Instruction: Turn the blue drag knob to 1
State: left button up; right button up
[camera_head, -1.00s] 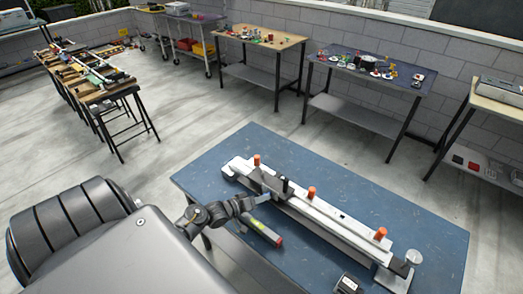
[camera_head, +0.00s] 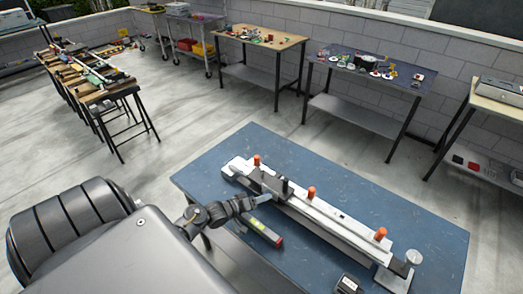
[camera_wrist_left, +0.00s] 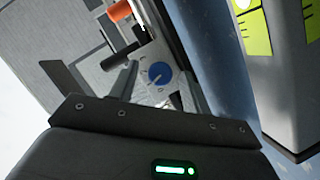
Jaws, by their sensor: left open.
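The blue drag knob (camera_wrist_left: 159,73) shows in the left wrist view on a pale dial plate with printed marks. A white pointer mark is on its face; I cannot tell which number it meets. The knob belongs to the long white and grey rail device (camera_head: 335,225) on the blue table; in the head view the knob is not distinguishable. My left gripper (camera_head: 262,199) is at the near side of the device's left half. In the wrist view its open fingers reach toward the dial plate, and the knob is clear of visible contact. My right gripper is not in view.
Orange knobs (camera_head: 311,192) stand along the rail. A red and yellow-green tool (camera_head: 264,233) lies just in front of the device, near my left gripper. A small dark box (camera_head: 347,284) is at the front edge. The blue table (camera_head: 425,215) is clear behind the rail.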

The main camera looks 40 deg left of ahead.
pick_arm(q)
jog(key=b+v, duration=0.2)
jog(key=v, duration=0.8)
jog(key=shift+s+a, duration=0.15)
jog(key=shift+s, duration=0.2)
jog(key=shift+r, duration=0.1)
